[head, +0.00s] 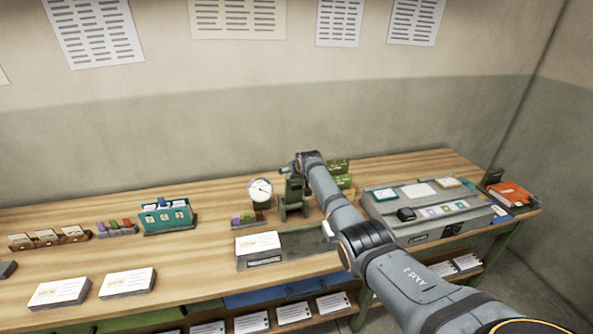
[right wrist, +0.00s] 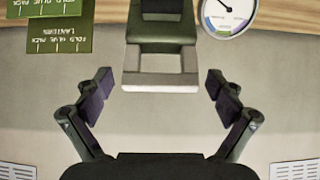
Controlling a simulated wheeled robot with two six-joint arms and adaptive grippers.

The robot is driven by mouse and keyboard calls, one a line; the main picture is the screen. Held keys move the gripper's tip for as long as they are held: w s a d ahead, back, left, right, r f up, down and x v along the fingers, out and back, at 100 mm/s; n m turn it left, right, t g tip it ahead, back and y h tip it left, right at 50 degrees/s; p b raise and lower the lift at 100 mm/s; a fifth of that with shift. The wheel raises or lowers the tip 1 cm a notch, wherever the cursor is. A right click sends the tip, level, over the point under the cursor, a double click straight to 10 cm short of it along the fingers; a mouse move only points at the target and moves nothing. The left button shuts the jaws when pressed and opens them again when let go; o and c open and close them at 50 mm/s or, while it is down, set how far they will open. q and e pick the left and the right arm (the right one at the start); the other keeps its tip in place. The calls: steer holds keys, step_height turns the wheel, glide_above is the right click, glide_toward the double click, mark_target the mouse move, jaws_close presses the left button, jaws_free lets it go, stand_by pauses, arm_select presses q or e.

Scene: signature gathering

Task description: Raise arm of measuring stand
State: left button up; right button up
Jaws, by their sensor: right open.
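The measuring stand (head: 291,200) is a dark green upright on the wooden bench, beside a round white dial (head: 260,190). In the right wrist view, a dark green part with a pale end block (right wrist: 161,82), apparently the stand's arm, shows at top centre, and the dial (right wrist: 228,14) is at upper right. My right gripper (right wrist: 159,84) is open. Its two fingers lie to either side of the pale block in the picture, with gaps on both sides; I cannot tell the depth. In the head view my wrist hides most of that gripper. My left gripper is not in view.
Green cards (head: 338,167) stand behind the upright; a grey console (head: 425,230) is to its right. A card stack (head: 258,243) lies in front, and small coloured tabs (head: 248,220) sit below the dial. A teal card box (head: 167,217) is further left.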

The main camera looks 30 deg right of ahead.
steer(key=shift+s, duration=0.1)
steer(key=v, duration=1.1)
steer(key=shift+s+r, duration=0.3)
